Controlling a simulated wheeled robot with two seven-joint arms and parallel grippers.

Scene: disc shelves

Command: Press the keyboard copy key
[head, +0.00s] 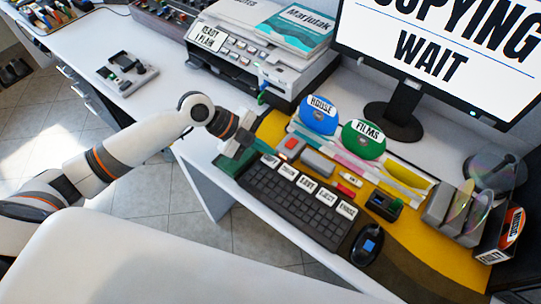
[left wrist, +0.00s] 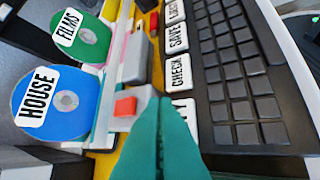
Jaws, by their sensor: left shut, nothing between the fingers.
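The black keyboard (head: 300,205) lies on the desk with a row of white labelled keys along its far edge. In the left wrist view, the CHECK key (left wrist: 179,72) and SAVE key (left wrist: 177,37) are readable. A further white key (left wrist: 187,108) below CHECK is mostly covered by my fingers, so its label is hidden. My left gripper (head: 245,150) is shut and empty at the keyboard's left end; its teal fingers (left wrist: 160,115) show in the left wrist view. I cannot tell whether they touch the covered key. The monitor (head: 440,45) reads "COPYING WAIT". My right gripper is not in view.
A grey block with an orange-red button (left wrist: 125,106) is close beside my fingers. The blue HOUSE disc (head: 318,115) and green FILMS disc (head: 363,139) stand behind the keyboard. A printer (head: 260,60) is at the back; a mouse (head: 367,244) is right of the keyboard.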

